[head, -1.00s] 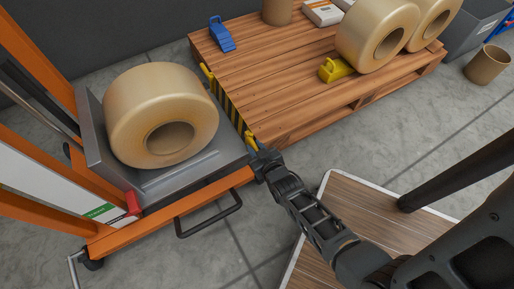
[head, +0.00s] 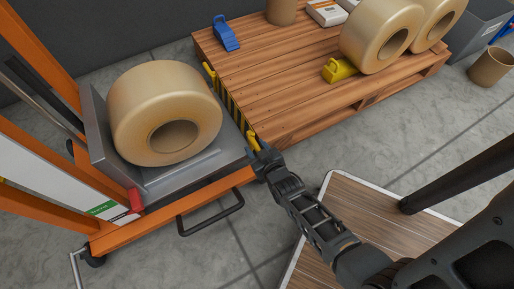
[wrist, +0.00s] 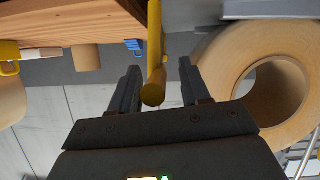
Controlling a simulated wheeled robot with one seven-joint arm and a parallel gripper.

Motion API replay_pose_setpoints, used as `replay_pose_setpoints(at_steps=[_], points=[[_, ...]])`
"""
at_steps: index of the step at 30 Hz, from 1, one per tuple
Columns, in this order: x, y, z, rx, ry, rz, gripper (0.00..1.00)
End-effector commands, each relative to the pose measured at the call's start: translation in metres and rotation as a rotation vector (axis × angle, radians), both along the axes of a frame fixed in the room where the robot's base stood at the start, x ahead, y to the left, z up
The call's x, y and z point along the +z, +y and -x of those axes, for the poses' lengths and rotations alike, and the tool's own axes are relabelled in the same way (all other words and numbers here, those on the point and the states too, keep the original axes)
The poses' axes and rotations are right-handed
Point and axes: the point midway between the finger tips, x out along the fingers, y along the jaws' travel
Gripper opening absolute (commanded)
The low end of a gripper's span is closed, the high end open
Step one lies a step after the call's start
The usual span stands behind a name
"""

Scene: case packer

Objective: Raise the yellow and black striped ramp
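The yellow and black striped ramp (head: 230,104) shows as a narrow strip along the lift platform's (head: 187,180) edge, between it and the pallet. A yellow handle (head: 209,70) stands at its far end and another yellow handle (head: 252,140) at its near end. My gripper (head: 258,156) is at the near handle. In the wrist view, the near yellow handle (wrist: 154,55) reaches between the two fingers of my gripper (wrist: 159,88), with gaps on both sides. The fingers are apart. The striped face is not visible in the wrist view.
A large tan roll (head: 165,112) lies on the lift platform, within an orange frame (head: 180,212). The wooden pallet (head: 280,90) holds more rolls (head: 384,36), a yellow block (head: 341,69) and a blue item (head: 226,34). Grey floor lies between pallet and wood-topped surface (head: 335,195).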

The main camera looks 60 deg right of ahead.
Motion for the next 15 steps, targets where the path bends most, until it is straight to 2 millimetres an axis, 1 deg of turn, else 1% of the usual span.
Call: replay_pose_setpoints(at_steps=[5,8,11,15], points=[[0.001,0.0,0.001,-0.002,0.0,0.001,0.46],[0.004,0.004,0.006,-0.001,0.001,0.0,0.46],[0.01,0.012,0.016,0.001,0.002,-0.001,0.46],[0.02,0.026,0.034,0.001,0.002,-0.001,0.46]])
